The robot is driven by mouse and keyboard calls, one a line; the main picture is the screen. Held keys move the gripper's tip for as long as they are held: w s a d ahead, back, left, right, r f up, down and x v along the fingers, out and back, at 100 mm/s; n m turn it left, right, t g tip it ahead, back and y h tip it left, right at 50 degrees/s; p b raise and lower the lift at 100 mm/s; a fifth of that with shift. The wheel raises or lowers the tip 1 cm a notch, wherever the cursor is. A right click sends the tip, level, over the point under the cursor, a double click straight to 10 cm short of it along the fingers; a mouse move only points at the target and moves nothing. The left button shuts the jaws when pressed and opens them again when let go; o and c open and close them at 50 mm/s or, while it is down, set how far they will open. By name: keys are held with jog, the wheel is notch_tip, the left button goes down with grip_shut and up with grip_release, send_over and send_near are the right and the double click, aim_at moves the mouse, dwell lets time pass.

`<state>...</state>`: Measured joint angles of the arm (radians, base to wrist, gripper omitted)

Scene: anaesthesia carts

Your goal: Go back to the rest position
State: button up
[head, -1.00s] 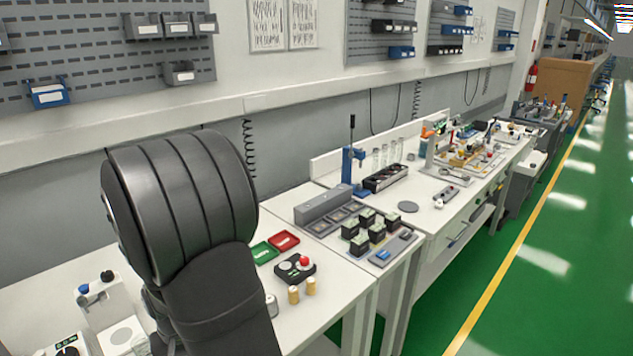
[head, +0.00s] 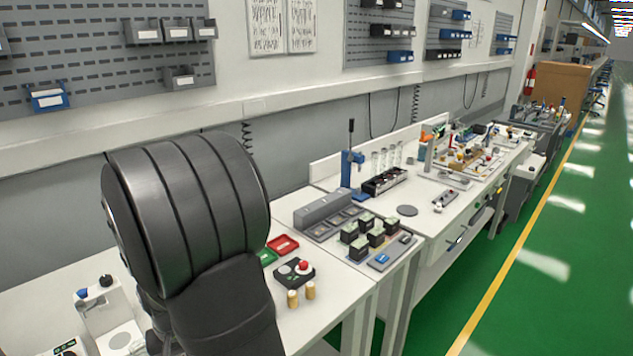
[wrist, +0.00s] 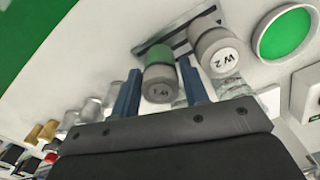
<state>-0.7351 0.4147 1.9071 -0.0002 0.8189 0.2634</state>
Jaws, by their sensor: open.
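My gripper (wrist: 158,70) shows in the wrist view as two blue fingers on a dark palm, spread apart. In that view a grey cylinder marked W1 (wrist: 160,85) with a green band appears between the fingers; whether it touches them I cannot tell. A second grey cylinder marked W2 (wrist: 213,50) is just right of the right finger. In the head view my dark arm fills the left front and the gripper is hidden.
A round green-bottomed dish (wrist: 285,35) lies at the wrist view's upper right. In the head view, a red tray (head: 283,244), a button box (head: 294,270) and brass cylinders (head: 301,294) stand close to my arm's right. Free green floor (head: 560,240) lies at the right.

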notch_tip(320, 180, up, 10)
jog(key=shift+f, duration=0.25)
notch_tip(320, 180, down, 12)
jog(key=shift+r, duration=0.1)
notch_tip(320, 180, up, 4)
jog(key=shift+f, duration=0.1)
jog(key=shift+d+r, duration=0.2)
jog(key=shift+d, duration=0.1)
jog(key=o, duration=1.3)
jog(key=shift+w, duration=0.1)
notch_tip(320, 180, up, 20)
jog(key=w+d+m+g+y, duration=0.2)
jog(key=w+m+g+y, duration=0.1)
jog(key=m, duration=1.1)
jog(key=x, duration=1)
